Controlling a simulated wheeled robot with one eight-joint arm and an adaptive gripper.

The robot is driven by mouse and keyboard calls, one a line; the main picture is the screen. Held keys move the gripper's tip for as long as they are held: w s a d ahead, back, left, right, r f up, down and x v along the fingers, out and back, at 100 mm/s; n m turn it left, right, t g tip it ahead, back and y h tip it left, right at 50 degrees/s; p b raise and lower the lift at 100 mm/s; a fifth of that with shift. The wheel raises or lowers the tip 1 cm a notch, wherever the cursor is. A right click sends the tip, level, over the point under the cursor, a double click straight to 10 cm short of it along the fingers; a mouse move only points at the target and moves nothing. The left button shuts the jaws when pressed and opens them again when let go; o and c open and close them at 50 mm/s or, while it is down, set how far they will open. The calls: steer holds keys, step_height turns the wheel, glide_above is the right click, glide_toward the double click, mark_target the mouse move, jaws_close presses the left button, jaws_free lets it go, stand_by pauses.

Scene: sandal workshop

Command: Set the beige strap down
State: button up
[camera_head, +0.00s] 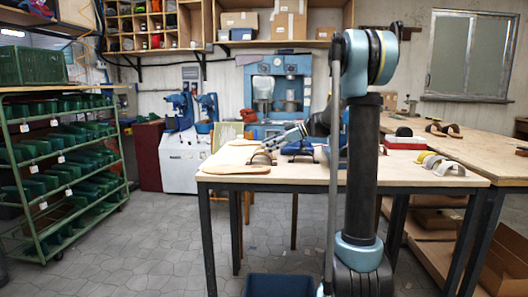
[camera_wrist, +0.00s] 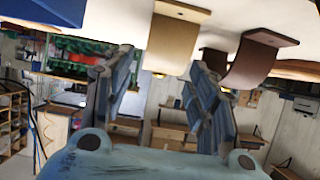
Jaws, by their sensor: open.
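In the wrist view, which shows the scene upside down, the beige strap (camera_wrist: 174,38) is a curved band with a holed flat end. It appears to rest on the pale tabletop (camera_wrist: 110,22). My gripper (camera_wrist: 160,64) is open, its two blue-grey fingers spread, one toward each side of the strap. No finger visibly grips it; exact contact cannot be told. In the head view my gripper (camera_head: 294,134) is low over the near table (camera_head: 345,178); the beige strap is hard to make out there.
A blue object (camera_wrist: 50,10) is on the other side. Yellow and white straps (camera_head: 449,168) lie at the table's right. A green rack (camera_head: 60,160) stands left.

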steer(key=v, duration=0.9)
